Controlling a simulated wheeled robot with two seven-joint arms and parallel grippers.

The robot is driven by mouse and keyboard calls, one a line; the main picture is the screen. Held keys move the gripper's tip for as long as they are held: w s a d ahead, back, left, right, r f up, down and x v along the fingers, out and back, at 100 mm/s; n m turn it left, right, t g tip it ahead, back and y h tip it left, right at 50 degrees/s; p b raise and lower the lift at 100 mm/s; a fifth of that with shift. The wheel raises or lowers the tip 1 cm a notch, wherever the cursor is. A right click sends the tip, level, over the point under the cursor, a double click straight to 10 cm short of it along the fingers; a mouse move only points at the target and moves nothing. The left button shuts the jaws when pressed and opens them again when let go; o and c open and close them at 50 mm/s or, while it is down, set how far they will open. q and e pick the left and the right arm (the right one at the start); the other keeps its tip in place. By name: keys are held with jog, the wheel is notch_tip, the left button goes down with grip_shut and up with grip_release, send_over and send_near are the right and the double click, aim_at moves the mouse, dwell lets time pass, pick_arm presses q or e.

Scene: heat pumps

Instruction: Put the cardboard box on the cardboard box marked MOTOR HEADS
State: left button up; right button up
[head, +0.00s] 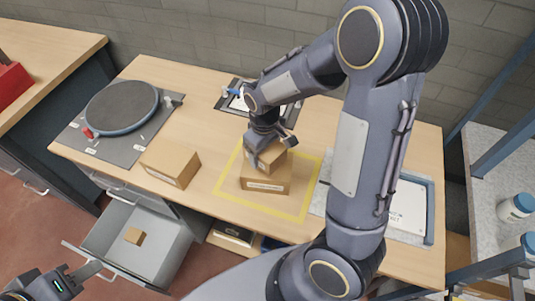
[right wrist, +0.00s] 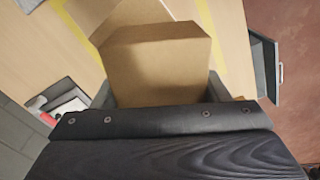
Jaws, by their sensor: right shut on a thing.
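A small cardboard box (head: 268,156) is held in my right gripper (head: 269,150), whose fingers are shut on its sides. The held box (right wrist: 158,68) also fills the middle of the right wrist view. It is over a larger cardboard box (head: 266,181) with a white label on its front, too small to read. The two boxes look touching or nearly so; I cannot tell whether the upper one rests there. Another labelled cardboard box (head: 170,166) stands to the left on the table. My left gripper (head: 88,271) is at the lower left by the drawer; its jaw opening is unclear.
The larger box stands inside a yellow taped square (head: 306,187) on the wooden table (head: 213,155). An open drawer (head: 158,241) with a small brown block (head: 134,236) juts out at the front left. A round turntable (head: 121,107) is at the back left.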

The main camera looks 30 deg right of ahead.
jog(key=shift+w+d+f, duration=0.25)
jog(key=shift+d+f, duration=0.15)
jog(key=shift+f, duration=0.15)
jog(key=shift+w+d+f, duration=0.1)
jog(key=shift+d+f, duration=0.05)
jog(key=shift+f, duration=0.85)
jog(key=shift+w+d+f, duration=0.1)
jog(key=shift+d+f, duration=0.05)
jog(key=shift+f, duration=0.8)
jog(key=shift+f, duration=0.15)
jog(key=o, duration=1.1)
jog(key=shift+c, duration=0.2)
